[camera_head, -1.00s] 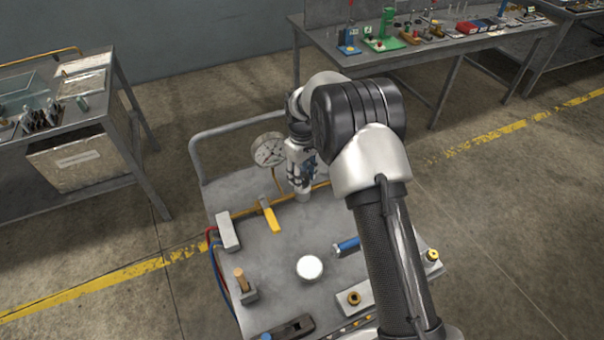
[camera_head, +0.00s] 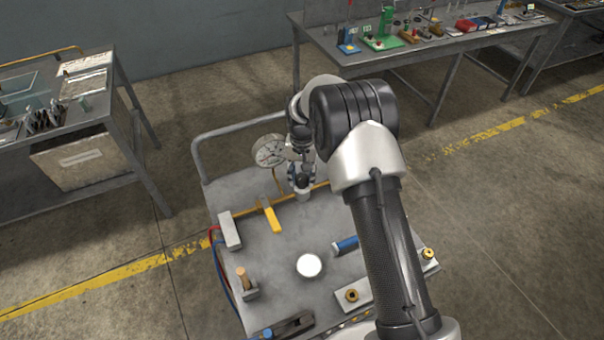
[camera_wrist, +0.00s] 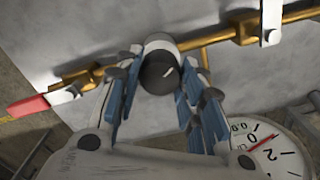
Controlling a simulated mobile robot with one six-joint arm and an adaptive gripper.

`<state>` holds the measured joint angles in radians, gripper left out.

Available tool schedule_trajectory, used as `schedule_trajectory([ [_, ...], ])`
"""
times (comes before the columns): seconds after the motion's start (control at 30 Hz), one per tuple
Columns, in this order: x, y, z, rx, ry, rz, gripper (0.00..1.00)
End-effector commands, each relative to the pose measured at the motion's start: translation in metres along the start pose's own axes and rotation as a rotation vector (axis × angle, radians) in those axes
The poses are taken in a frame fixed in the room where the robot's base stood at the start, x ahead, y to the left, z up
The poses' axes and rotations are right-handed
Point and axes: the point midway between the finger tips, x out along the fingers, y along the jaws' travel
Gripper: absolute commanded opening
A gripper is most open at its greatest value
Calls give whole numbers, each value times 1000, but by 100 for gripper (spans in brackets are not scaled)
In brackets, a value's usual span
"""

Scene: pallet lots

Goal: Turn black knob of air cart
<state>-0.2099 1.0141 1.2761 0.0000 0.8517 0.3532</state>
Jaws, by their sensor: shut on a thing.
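The air cart (camera_head: 285,245) is a grey flat-topped cart with a tube handle at its back.
A pressure gauge (camera_head: 270,151) stands close left of my gripper. A yellow lever (camera_head: 268,214), a white round button (camera_head: 309,265) and a blue-handled part (camera_head: 345,245) are on the cart top. A bench (camera_head: 430,50) stands behind, a grey table (camera_head: 95,120) at left.

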Motion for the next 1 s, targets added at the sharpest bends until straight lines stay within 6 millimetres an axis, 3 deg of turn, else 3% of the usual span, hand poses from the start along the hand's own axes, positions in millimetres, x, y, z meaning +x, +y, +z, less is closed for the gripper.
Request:
schedule_trajectory([
  [0.5,0,0,0,340,1,-1,12],
  [1.0,0,0,0,405,1,-1,12],
])
